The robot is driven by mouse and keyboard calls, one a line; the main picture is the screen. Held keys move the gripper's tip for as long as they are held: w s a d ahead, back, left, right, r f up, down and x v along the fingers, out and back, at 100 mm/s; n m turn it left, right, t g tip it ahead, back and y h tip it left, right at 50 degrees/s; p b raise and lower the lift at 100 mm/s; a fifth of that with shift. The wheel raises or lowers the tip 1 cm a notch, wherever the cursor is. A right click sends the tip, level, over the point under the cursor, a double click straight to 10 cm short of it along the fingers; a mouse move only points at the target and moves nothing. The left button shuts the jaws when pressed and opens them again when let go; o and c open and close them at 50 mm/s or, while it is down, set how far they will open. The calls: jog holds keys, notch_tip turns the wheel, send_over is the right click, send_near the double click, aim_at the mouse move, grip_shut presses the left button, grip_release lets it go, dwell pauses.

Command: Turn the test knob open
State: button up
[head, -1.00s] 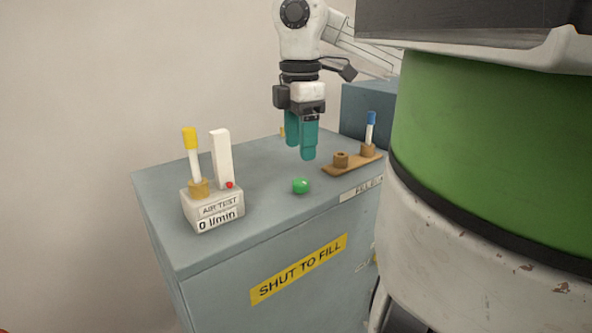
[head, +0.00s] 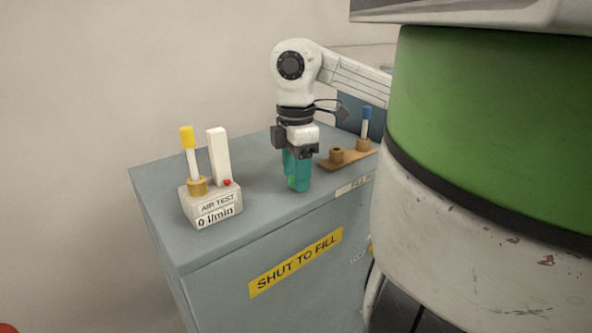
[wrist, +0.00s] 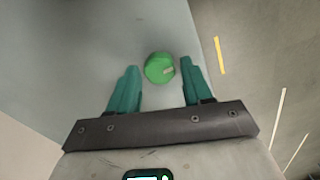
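The green test knob (wrist: 158,68) sits on the grey cabinet top. In the wrist view it lies between the tips of the two teal fingers of my gripper (wrist: 159,72), with a small gap on each side and a pale mark on its right side. In the head view my gripper (head: 297,186) points straight down over the knob, and the fingers hide most of it. The fingers are apart and do not appear to touch the knob. The air test box (head: 212,206) at the left reads "0 l/min" and has a red light.
A yellow-topped tube (head: 189,150) stands on the air test box beside a white upright block (head: 218,157). The cabinet (head: 230,250) has a "SHUT TO FILL" label (head: 296,263).

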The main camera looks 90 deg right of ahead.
jog(key=c, duration=0.7)
jog(key=shift+c, duration=0.2)
jog(key=shift+f+b, duration=0.1)
jog(key=shift+b, duration=0.45)
